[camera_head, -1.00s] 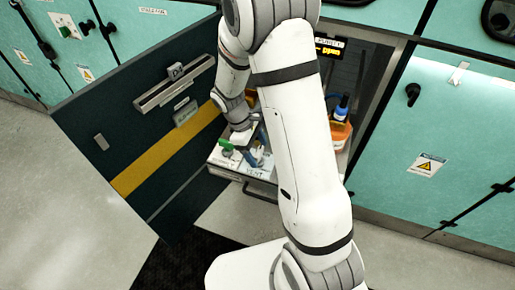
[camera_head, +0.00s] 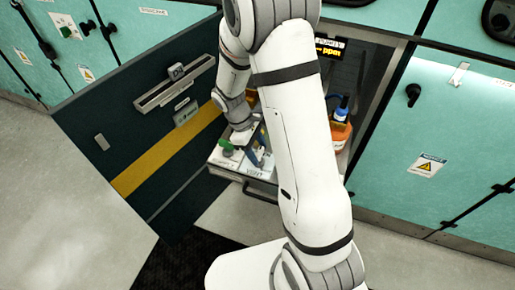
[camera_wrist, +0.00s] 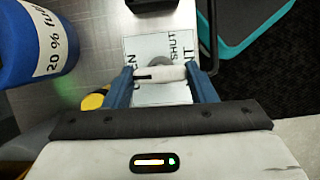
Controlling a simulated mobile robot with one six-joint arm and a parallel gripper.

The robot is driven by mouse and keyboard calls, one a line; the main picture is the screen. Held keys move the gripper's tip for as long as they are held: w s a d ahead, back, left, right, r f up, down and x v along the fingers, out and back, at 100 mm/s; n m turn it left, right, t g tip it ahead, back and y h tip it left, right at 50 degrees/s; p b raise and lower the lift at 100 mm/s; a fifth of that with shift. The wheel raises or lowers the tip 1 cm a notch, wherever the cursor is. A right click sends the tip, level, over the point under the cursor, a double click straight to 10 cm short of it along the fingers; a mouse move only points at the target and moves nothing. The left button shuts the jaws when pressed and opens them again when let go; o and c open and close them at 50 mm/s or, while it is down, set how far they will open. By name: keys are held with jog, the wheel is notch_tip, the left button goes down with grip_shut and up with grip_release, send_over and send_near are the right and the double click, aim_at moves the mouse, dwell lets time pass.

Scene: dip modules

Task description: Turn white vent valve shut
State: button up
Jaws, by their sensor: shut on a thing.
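The white vent valve handle (camera_wrist: 165,74) lies crosswise between the two blue fingers of my gripper (camera_wrist: 158,80) in the wrist view. The fingers are shut on it, one at each end. Its round grey hub shows just beyond it, over a white label plate (camera_wrist: 150,48) with OPEN at the left and SHUT at the upper right. The handle points at neither word clearly. In the head view my gripper (camera_head: 262,155) is low over the VENT label (camera_head: 254,172), and the handle itself is hard to make out.
A green valve (camera_head: 227,147) sits just left of my gripper on the pulled-out shelf. An orange bottle with a blue top (camera_head: 341,128) stands to the right, behind my arm. A blue container (camera_wrist: 35,45) is close at the wrist view's left. The dark open door (camera_head: 140,135) borders the left side.

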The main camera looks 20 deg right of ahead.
jog(key=m, duration=0.2)
jog(key=m+g+y, duration=0.1)
jog(key=m, duration=0.1)
jog(key=shift+w+d+r+p, duration=0.1)
jog(key=shift+w+d+p, duration=0.05)
jog(key=shift+p, duration=0.2)
jog(key=m+y, duration=0.1)
jog(key=m, duration=0.1)
jog(key=m+y, duration=0.1)
jog(key=m, duration=0.1)
jog(key=shift+d+m+g, duration=0.1)
jog(key=shift+m+g, duration=0.2)
jog(key=m, duration=0.2)
jog(key=m+y, duration=0.1)
jog(key=m, duration=0.1)
jog(key=shift+d+m+y+p, duration=0.15)
jog(key=shift+m+y+p, duration=0.15)
jog(key=shift+m+y, duration=0.9)
jog(key=shift+m, duration=1.3)
jog(key=shift+t, duration=0.4)
jog(key=o, duration=1)
